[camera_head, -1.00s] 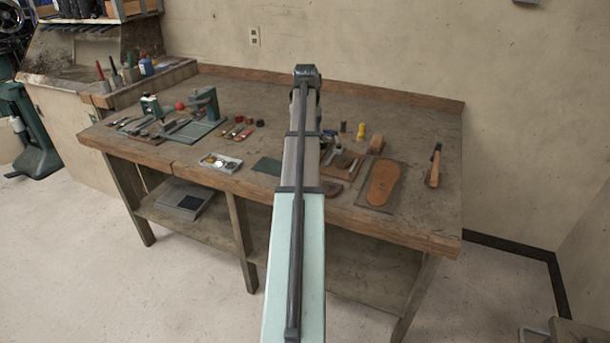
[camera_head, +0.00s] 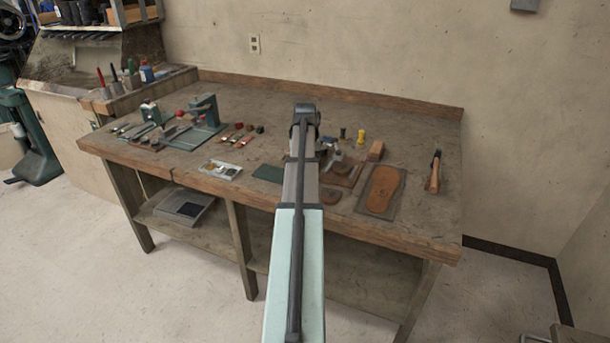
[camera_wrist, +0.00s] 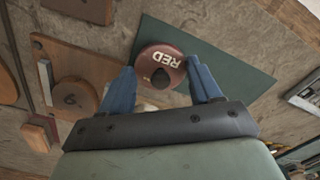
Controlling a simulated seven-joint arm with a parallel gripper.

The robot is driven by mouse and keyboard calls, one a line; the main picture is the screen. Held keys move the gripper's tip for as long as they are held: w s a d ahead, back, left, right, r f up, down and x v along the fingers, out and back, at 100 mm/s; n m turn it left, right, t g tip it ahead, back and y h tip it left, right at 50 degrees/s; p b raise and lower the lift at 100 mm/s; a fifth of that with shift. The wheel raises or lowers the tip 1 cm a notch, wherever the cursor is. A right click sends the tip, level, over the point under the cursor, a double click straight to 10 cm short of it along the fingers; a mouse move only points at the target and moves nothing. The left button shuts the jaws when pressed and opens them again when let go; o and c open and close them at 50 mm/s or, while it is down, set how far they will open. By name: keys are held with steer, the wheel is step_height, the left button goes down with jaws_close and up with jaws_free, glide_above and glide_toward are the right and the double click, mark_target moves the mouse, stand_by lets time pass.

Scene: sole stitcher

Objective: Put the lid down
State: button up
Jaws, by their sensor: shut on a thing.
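The lid (camera_wrist: 150,63) is a dark red disc with white "RED" lettering and a dark knob. In the wrist view it sits between the two blue fingers of my gripper (camera_wrist: 161,72), which is shut on it. Behind it lies a flat dark green mat (camera_wrist: 235,65); I cannot tell whether the lid touches it. The mat also shows in the head view (camera_head: 268,173), left of my arm. My arm hides the gripper and lid in the head view.
On the workbench (camera_head: 330,105), a tray (camera_head: 221,170) stands to the left. A tan sole (camera_head: 383,188), a wooden block (camera_head: 376,150) and a hammer (camera_head: 434,172) lie to the right. Small wooden pieces (camera_wrist: 78,95) lie left of the lid in the wrist view.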

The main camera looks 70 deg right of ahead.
steer(key=shift+f, duration=1.25)
steer(key=shift+f, duration=0.15)
steer(key=o, duration=0.7)
steer(key=shift+o, duration=0.2)
step_height(320, 180, up, 12)
steer(key=shift+r, duration=0.15)
